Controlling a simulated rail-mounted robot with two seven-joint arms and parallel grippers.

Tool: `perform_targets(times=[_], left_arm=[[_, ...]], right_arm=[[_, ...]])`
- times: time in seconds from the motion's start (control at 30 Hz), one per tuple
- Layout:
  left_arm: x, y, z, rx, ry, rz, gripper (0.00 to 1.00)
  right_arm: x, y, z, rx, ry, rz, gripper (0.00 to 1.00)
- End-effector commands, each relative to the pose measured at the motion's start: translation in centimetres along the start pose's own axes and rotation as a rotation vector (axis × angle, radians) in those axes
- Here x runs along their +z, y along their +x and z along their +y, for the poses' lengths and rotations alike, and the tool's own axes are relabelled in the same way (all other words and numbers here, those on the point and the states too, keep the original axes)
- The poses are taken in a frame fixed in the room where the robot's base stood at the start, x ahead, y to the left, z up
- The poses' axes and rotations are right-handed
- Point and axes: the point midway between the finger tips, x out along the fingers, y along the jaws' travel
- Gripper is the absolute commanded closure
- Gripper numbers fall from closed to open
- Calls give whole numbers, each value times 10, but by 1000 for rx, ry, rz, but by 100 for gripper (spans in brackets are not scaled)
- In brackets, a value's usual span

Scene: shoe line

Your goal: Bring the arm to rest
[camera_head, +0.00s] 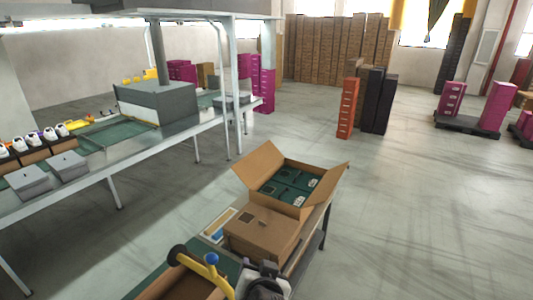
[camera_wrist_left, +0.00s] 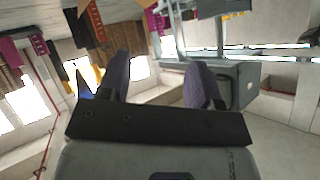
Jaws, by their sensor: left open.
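My left gripper (camera_head: 260,270) is at the bottom edge of the head view, beside the near end of the packing table. In the left wrist view its two dark fingers stand well apart, with nothing between the fingertips (camera_wrist_left: 157,66). That view looks out over the room, which appears upside down. The gripper touches no object that I can make out. My right gripper does not show in either view.
Near my left gripper are a yellow tape dispenser (camera_head: 212,276), a closed cardboard box (camera_head: 262,232) and an open carton (camera_head: 258,188) holding green shoe boxes (camera_head: 284,190). A conveyor line (camera_head: 120,160) runs at left. Floor (camera_head: 430,220) at right is clear.

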Motion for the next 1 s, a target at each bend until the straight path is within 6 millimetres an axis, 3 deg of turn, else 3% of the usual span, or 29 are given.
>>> perform_targets(times=[0.13, 0.27, 0.47, 0.6, 0.8, 1.0], left_arm=[[17, -20, -27, 158, -15, 39, 41], [55, -37, -50, 261, -66, 34, 41], [139, -68, -85, 329, -167, -65, 41], [207, -93, -105, 309, -194, -198, 41], [301, -127, -114, 287, -175, -434, 41], [358, -162, -105, 313, -146, -592, 41]], right_arm=[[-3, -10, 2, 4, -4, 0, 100], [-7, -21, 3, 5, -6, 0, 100], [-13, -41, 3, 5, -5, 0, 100], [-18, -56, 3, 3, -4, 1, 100], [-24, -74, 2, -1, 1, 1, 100], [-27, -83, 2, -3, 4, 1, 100]])
